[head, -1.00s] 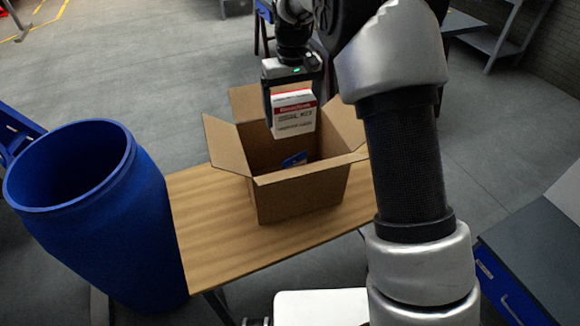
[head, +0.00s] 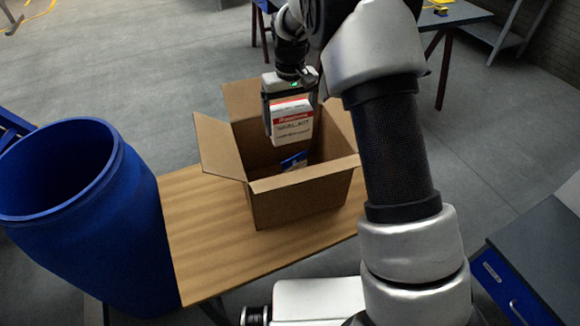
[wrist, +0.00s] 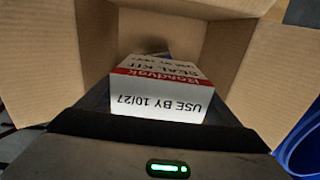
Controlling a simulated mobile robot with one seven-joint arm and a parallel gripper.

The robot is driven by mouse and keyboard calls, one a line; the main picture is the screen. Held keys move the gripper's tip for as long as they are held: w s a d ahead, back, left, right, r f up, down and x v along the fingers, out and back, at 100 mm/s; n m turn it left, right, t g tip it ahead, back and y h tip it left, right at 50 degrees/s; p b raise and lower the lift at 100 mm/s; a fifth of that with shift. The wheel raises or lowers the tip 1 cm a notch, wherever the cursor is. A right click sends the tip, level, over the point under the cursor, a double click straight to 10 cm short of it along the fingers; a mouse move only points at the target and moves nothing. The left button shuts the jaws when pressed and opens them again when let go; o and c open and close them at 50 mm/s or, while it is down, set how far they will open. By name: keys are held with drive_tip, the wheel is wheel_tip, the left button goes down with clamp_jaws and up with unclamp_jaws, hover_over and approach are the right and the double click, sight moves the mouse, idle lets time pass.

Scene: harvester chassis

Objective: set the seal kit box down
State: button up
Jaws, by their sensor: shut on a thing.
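The seal kit box (head: 291,124) is white with a red band and dark print. My gripper (head: 291,100) is shut on it and holds it upright over the open cardboard box (head: 300,205), with its lower part inside the opening. In the wrist view the seal kit box (wrist: 160,95) sits between my fingers, with "SEAL KIT" and "USE BY 10/27" on its faces. The carton's walls (wrist: 85,35) surround it there. A blue item (head: 293,161) lies inside the carton below it. Most of the carton's floor is hidden.
The carton stands with flaps spread on a wooden table (head: 205,235). A large open blue barrel (head: 75,220) stands close at the table's left. A dark-topped blue cabinet (head: 530,270) is at the lower right. The table's front left is clear.

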sight(290, 141)
wheel_tip(290, 141, down, 8)
drive_tip(key=shift+w+r+p, duration=0.1)
drive_tip(key=shift+p, duration=0.25)
drive_tip(key=shift+f+b, duration=0.5)
drive_tip(key=shift+f, duration=0.05)
drive_tip(key=shift+f, duration=0.1)
drive_tip(key=o, duration=1.1)
